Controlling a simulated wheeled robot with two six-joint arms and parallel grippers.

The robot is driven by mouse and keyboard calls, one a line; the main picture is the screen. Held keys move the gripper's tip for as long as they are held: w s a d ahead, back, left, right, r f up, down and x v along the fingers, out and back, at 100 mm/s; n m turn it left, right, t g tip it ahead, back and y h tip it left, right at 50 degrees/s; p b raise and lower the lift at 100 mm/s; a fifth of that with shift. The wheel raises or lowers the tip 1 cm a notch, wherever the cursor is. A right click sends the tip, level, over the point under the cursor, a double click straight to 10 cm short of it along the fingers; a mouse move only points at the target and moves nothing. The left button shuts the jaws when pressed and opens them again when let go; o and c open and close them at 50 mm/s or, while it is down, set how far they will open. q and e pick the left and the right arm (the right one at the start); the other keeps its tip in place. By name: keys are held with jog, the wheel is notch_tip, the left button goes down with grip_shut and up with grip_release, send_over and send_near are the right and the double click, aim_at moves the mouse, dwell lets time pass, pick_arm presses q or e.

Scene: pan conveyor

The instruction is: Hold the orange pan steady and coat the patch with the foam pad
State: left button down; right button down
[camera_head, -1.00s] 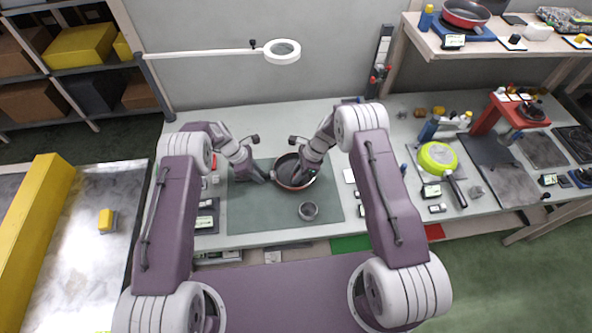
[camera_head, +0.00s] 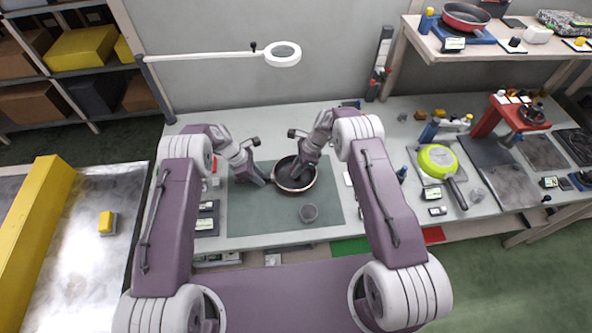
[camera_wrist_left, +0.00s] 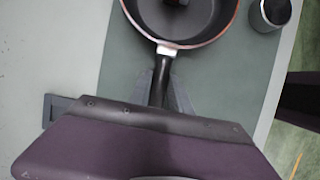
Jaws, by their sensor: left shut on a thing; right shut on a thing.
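The orange pan (camera_head: 309,180), dark inside with a reddish-orange outer edge, lies on the grey-green mat (camera_head: 255,215). It also shows in the left wrist view (camera_wrist_left: 210,22), with its handle (camera_wrist_left: 159,80) pointing toward my left gripper. My left gripper (camera_head: 268,180) is shut on the pan handle. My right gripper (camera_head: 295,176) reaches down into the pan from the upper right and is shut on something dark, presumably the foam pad. A dark piece shows inside the pan at the top of the left wrist view (camera_wrist_left: 177,3). The patch cannot be made out.
A small grey cup (camera_head: 309,213) stands on the mat below the pan. A green pan (camera_head: 437,158) sits to the right on the table. A ring lamp (camera_head: 283,54) reaches over the back of the table. The mat's lower left is clear.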

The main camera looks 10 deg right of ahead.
jog(key=shift+r, duration=2.85)
jog(key=shift+r, duration=1.5)
pick_arm(q)
jog(key=c, duration=1.1)
grip_release()
